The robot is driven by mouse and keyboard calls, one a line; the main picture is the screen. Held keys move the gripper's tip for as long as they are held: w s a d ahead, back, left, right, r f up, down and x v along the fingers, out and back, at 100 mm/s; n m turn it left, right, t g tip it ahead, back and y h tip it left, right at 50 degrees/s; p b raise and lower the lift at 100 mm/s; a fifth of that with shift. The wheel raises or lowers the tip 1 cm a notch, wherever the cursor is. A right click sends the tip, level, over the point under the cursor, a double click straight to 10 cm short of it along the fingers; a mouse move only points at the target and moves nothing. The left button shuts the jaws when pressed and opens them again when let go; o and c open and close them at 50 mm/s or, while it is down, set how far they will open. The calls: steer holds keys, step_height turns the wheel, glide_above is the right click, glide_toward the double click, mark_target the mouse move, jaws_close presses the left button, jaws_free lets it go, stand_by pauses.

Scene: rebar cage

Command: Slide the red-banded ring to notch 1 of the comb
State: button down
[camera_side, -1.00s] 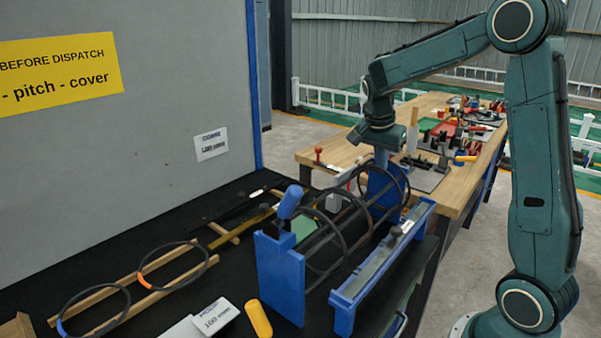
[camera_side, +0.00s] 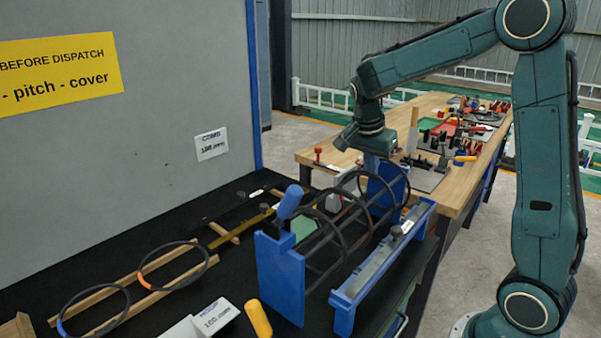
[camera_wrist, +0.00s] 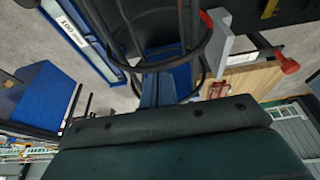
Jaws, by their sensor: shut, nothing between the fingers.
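The cage is a bundle of dark bars with several black rings around it, between a near blue end plate (camera_side: 280,278) and a far blue end plate (camera_side: 386,186). A ring (camera_side: 408,180) encircles the bars at the far end. In the wrist view a ring (camera_wrist: 203,48) shows a small red patch, probably the red band. The comb seems to be the blue rail (camera_side: 375,270) along the cage's right side; notch numbers are unreadable.
Two loose rings, one with an orange band (camera_side: 146,282) and one with a blue band (camera_side: 62,328), lie on wooden rails at left. A yellow cylinder (camera_side: 258,318) is in front. A red-knobbed grey clamp (camera_wrist: 222,40) stands beside the far end. A wooden bench with tools lies behind.

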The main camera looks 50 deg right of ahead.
steer(key=shift+a, duration=0.4)
steer(key=shift+d, duration=0.15)
step_height(320, 180, up, 9)
steer(key=shift+d, duration=0.3)
stand_by(0.7)
steer(key=shift+w+a+r, duration=0.1)
steer(key=shift+w+r, duration=0.1)
steer(key=shift+r, duration=0.3)
steer(key=shift+w+r, duration=0.15)
steer(key=shift+r, duration=0.35)
